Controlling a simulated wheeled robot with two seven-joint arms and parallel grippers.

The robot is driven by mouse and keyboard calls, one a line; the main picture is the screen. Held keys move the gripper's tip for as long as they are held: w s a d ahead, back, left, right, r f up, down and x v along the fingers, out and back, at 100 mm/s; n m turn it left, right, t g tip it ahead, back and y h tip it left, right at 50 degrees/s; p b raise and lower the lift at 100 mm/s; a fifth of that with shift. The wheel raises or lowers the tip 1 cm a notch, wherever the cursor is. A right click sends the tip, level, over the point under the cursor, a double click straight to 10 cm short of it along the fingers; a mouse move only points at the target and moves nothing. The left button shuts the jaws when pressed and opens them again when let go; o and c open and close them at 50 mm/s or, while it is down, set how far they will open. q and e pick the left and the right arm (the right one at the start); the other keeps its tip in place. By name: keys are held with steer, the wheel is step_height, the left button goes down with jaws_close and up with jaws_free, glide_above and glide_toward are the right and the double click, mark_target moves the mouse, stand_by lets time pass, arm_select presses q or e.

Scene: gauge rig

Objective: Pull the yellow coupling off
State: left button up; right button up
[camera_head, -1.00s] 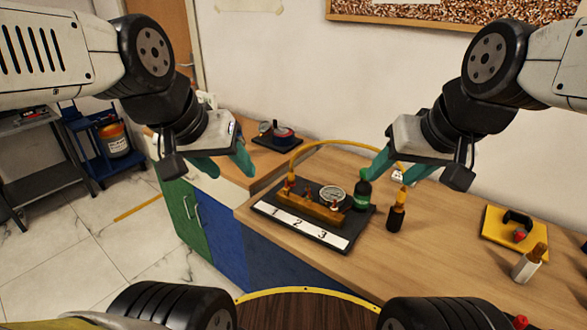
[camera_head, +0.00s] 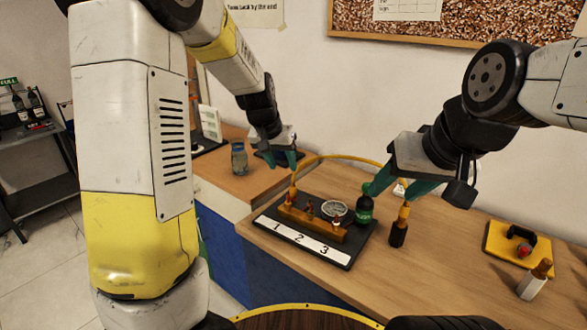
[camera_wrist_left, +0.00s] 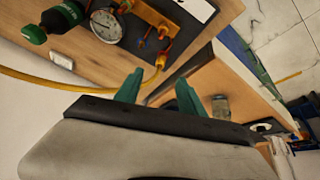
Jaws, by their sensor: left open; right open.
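The yellow hose (camera_head: 340,159) arches over the back of the gauge rig. Its left end, with the yellow coupling (camera_head: 293,183), stands at the manifold's left end, by label 1. In the left wrist view the coupling (camera_wrist_left: 160,61) appears just beyond the gap between the fingertips. My left gripper (camera_head: 285,163) is open and empty, above and slightly behind the coupling; contact is not visible. My right gripper (camera_head: 396,190) is open, near the green bottle (camera_head: 365,208) and the hose's other end; whether it touches the bottle is unclear.
The orange manifold (camera_head: 312,222) with a round gauge (camera_head: 334,208) sits on a black base (camera_head: 350,251) labelled 1, 2, 3. A dark bottle (camera_head: 398,233) stands to its right. A glass jar (camera_head: 239,157) and a yellow tray (camera_head: 517,246) are farther off.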

arm_select(q)
glide_above(292, 184)
steer(key=s, duration=0.2)
step_height(292, 184, down, 6)
steer(key=f, duration=0.1)
steer(key=shift+m+y, duration=0.3)
steer(key=shift+y, duration=0.1)
steer(key=shift+a+x, duration=0.2)
steer(key=shift+x, duration=3.35)
steer(key=shift+s, duration=0.1)
jaws_close()
